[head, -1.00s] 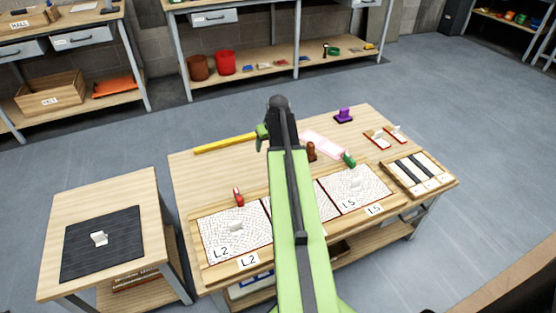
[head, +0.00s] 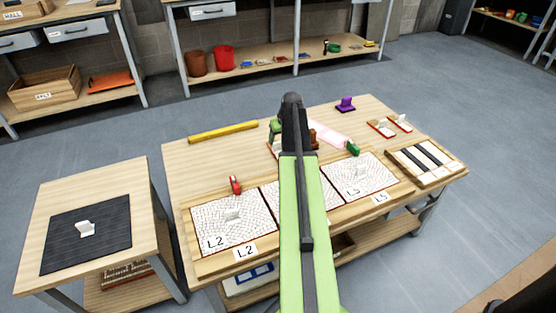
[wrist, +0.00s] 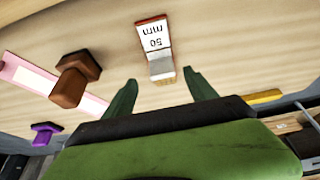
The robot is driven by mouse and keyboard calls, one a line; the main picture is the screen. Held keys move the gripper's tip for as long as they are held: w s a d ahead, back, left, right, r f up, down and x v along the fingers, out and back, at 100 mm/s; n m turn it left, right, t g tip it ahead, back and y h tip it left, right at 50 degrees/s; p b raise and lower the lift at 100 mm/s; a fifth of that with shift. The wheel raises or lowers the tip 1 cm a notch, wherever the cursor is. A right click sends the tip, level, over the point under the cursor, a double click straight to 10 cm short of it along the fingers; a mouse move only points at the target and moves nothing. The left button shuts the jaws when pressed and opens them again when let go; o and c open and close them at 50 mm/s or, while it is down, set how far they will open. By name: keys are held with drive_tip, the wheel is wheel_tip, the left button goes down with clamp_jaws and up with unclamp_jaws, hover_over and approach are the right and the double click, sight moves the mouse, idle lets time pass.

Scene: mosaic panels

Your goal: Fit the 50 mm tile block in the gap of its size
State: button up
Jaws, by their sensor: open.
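The 50 mm tile block (wrist: 155,45) has a white face with a "50 mm" label, a reddish edge and a grey upright part. In the wrist view it sits between and just beyond the fingertips of my open gripper (wrist: 160,84), with no clear contact. In the head view my gripper (head: 280,130) is over the back middle of the table, and my arm hides most of the block. The white mosaic panels, including the left one marked L2 (head: 215,220) and the right one marked L5 (head: 378,165), lie along the front. My arm covers part of the middle; I cannot make out the matching gap.
A brown knobbed piece (wrist: 72,85), a pink strip (wrist: 35,77) and a purple piece (wrist: 45,130) lie near the gripper. A yellow bar (head: 222,132) lies at the back left. Two small blocks (head: 381,127) are at right. A side table holds a black mat (head: 60,235).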

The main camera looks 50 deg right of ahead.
sight(278, 143)
drive_tip(key=shift+w+f, duration=0.15)
drive_tip(key=shift+f, duration=0.15)
drive_tip(key=b+x, duration=0.5)
drive_tip(key=shift+a+f, duration=0.15)
drive_tip(key=shift+f, duration=0.1)
drive_tip(key=shift+r, duration=0.2)
clamp_jaws()
wheel_tip(278, 143, up, 32)
drive_tip(key=p, duration=3.2)
